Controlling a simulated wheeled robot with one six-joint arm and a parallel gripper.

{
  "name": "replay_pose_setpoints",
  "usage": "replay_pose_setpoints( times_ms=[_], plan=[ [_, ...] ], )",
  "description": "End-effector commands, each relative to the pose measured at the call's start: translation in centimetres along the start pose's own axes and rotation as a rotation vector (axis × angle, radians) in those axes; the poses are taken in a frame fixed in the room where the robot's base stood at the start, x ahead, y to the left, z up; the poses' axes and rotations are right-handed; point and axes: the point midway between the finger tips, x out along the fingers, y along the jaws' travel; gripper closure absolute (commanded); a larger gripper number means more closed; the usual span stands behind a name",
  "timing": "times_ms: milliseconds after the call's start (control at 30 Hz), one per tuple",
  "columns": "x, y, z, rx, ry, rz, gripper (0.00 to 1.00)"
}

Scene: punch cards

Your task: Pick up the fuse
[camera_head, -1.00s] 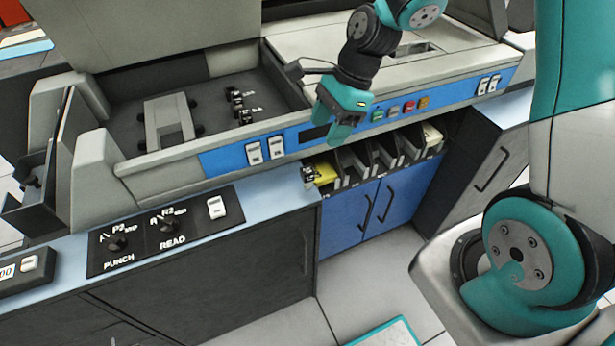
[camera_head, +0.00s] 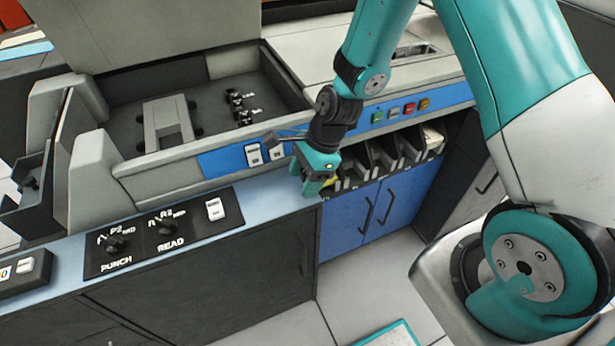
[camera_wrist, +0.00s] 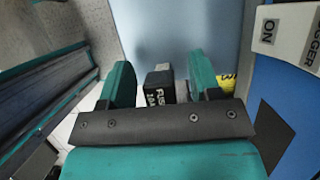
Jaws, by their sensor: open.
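The fuse (camera_wrist: 160,84) is a small black block with white lettering and a grey top. It shows in the wrist view between the two teal fingers of my gripper (camera_wrist: 160,85), with a gap on either side. It sits at the edge of the light blue ledge (camera_wrist: 170,35). In the head view my gripper (camera_head: 314,182) is low over the right end of the ledge (camera_head: 262,195), beside the open slots. The fuse is hidden behind the gripper there. My gripper is open and holds nothing.
Open slots (camera_head: 385,158) sit right of the gripper, above blue cabinet doors (camera_head: 365,212). A yellow item (camera_wrist: 227,82) lies just right of the fingers. The blue panel with switches (camera_head: 253,154) rises behind. A black PUNCH/READ panel (camera_head: 160,232) is left on the ledge.

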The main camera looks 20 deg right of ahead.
Motion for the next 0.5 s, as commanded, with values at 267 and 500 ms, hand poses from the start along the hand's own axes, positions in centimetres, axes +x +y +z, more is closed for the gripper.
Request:
replay_pose_setpoints(
  times_ms=[267, 500],
  plan=[
    [-0.03, 0.00, 0.02, 0.000, 0.000, 0.000, 0.68],
    [-0.05, 0.00, 0.02, 0.000, 0.000, 0.000, 0.95]
  ],
)
